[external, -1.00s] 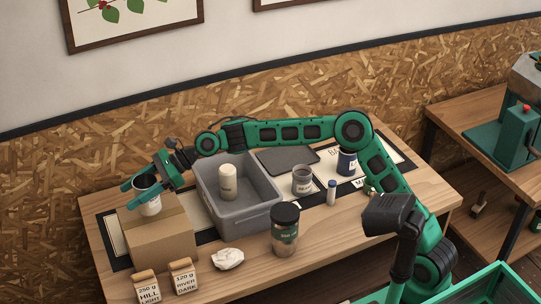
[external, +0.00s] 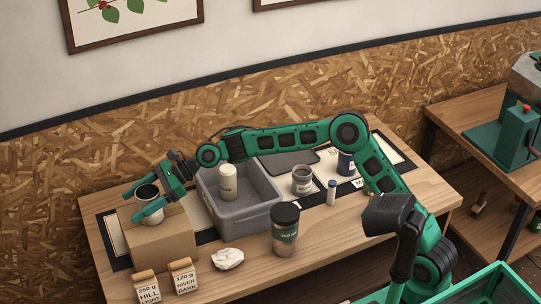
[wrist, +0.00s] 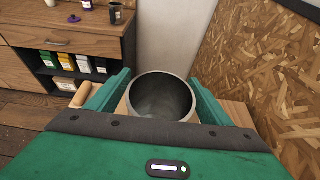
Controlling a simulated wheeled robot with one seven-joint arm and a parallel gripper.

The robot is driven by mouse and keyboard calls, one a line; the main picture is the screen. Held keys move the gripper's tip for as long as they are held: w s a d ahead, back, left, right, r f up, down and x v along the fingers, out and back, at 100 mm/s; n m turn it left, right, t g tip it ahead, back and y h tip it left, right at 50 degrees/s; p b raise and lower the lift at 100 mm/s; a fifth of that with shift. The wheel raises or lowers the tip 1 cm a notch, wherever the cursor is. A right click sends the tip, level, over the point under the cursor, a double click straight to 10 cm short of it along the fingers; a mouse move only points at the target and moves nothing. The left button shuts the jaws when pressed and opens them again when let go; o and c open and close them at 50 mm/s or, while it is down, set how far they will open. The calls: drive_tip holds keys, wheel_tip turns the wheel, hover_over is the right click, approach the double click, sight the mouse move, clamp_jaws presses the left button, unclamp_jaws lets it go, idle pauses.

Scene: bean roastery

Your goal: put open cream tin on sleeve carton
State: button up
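The open tin (external: 148,194), grey with a pale label and a dark empty inside, stands upright on top of the brown sleeve carton (external: 160,243) at the table's left end. My gripper (external: 146,200) is around the tin, one finger on each side, with the fingers spread. In the wrist view the tin's round mouth (wrist: 161,97) lies between the two green fingers, with gaps showing beside its lower sides. The tin's base is partly hidden by the near finger.
A grey bin (external: 239,220) holding a cream bottle (external: 228,182) stands right of the carton. A dark-lidded jar (external: 285,232), a crumpled white cloth (external: 228,258) and two labelled bags (external: 184,277) are in front.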

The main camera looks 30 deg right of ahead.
drive_tip(key=shift+r, duration=0.1)
drive_tip(key=shift+d+r, duration=0.1)
drive_tip(key=shift+d, duration=0.05)
drive_tip(key=v, duration=1.1)
drive_tip(key=shift+d, duration=0.35)
